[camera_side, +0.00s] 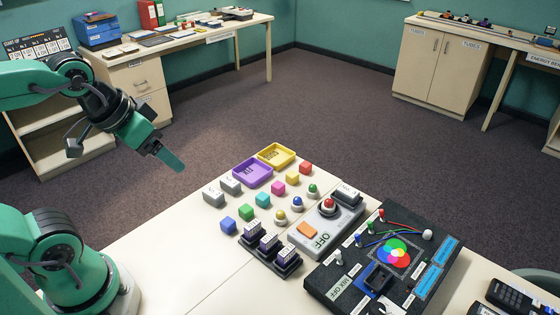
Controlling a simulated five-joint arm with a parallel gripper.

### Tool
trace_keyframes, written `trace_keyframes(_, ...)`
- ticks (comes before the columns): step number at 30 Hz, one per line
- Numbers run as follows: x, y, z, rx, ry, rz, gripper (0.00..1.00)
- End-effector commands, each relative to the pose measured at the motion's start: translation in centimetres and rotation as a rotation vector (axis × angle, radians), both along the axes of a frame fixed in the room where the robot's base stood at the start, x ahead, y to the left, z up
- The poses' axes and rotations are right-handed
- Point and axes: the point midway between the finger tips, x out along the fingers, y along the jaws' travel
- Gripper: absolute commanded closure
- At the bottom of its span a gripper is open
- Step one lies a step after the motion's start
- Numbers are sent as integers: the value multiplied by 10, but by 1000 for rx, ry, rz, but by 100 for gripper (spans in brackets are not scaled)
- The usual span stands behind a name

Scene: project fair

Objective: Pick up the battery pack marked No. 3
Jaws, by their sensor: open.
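Several dark purple battery packs with white tops stand in a row in a black holder (288,270): a far one (251,233), a middle one (267,246) and a near one (284,258). Their markings are too small to read for sure, so I cannot tell which is No. 3. A dark block with a white label (347,195) sits at the back of the grey OFF box; its number is unclear too. My gripper (172,160) is open and empty, high to the upper left of the packs. One finger hides most of the other.
Purple tray (241,181) and yellow tray (262,157) lie at the table's far edge. The table's left part is bare.

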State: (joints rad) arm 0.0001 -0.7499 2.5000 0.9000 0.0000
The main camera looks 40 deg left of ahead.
Motion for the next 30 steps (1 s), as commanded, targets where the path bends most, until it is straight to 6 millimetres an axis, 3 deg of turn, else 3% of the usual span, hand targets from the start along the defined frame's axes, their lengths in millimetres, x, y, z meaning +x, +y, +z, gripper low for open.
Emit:
trace_keyframes(11,18,-4,12,-8,26,-3,24)
trace_keyframes(21,76,-21,38,-26,99,-9,24)
trace_keyframes(30,135,-42,47,-36,167,-11,24)
